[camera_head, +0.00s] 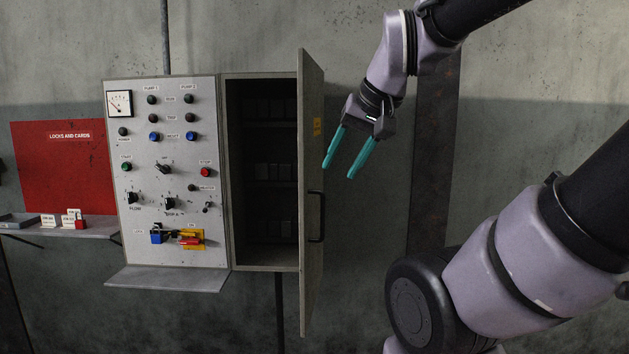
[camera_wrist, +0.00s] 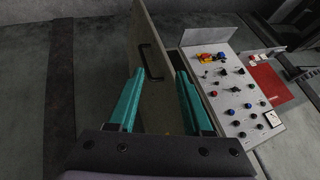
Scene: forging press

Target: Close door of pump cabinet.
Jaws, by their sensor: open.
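The pump cabinet (camera_head: 265,267) is a grey wall box with a dark inside and rows of small units on its shelves. Its door (camera_head: 311,240) stands open, swung out on the cabinet's right side, with a dark bar handle (camera_head: 322,217) on its outer face. My gripper (camera_head: 339,172) is open and empty, to the right of the door, above the handle's height. Its two teal fingers point down. In the wrist view the door (camera_wrist: 160,95) and its handle (camera_wrist: 150,60) appear beyond and between the fingers. I cannot tell whether a finger touches the door.
A control panel (camera_head: 165,215) with knobs, lamps and a gauge adjoins the cabinet on the left, with a small ledge (camera_head: 167,279) below. Further left, a red board (camera_head: 60,165) hangs above a shelf (camera_head: 95,228) with cards. A vertical dark beam (camera_head: 432,160) stands right of the door.

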